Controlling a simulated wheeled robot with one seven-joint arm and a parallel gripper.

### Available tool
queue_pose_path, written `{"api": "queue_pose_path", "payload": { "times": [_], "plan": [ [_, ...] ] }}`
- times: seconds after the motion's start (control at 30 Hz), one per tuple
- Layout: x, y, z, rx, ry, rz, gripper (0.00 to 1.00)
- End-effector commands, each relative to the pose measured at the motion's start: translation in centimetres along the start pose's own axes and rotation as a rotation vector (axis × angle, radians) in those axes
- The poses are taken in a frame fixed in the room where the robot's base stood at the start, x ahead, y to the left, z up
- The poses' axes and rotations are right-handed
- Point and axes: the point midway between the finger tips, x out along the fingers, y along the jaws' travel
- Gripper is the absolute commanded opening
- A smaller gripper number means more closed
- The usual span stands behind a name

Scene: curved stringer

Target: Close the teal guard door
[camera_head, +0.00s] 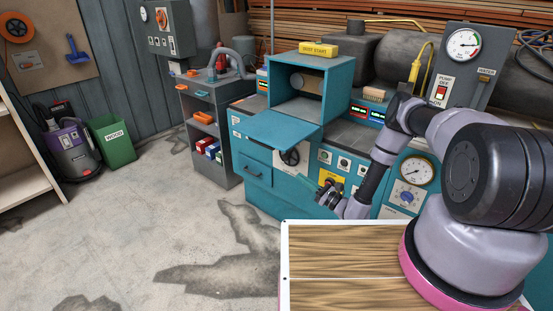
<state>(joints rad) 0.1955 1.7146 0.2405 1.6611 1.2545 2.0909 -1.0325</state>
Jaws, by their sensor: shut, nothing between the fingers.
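The teal guard door (283,129) hangs open as a flat panel at the front of a teal box-shaped guard (326,88). It sticks out to the front left, below the box's open front. Inside the box a grey-brown rounded part (307,83) shows. My gripper (327,186) is small in view, low in front of the teal machine's control panel, below and right of the door. It is shut and empty, and apart from the door. The door's hinge line is hard to make out.
A yellow sign block (319,50) sits on top of the guard. Knobs, gauges and a yellow panel (330,180) cover the machine front near my gripper. A grey shelf cart (208,125) stands to the left. The floor in front is clear.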

Motion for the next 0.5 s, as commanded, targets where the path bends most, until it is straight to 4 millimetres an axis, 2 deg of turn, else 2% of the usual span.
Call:
{"api": "queue_pose_path", "payload": {
  "times": [0.17,0.5],
  "plan": [
    [1.2,0.1,-0.3,0.000,0.000,-0.005,0.00],
    [8.2,0.2,-0.2,-0.001,-0.001,-0.001,0.00]
  ]
}}
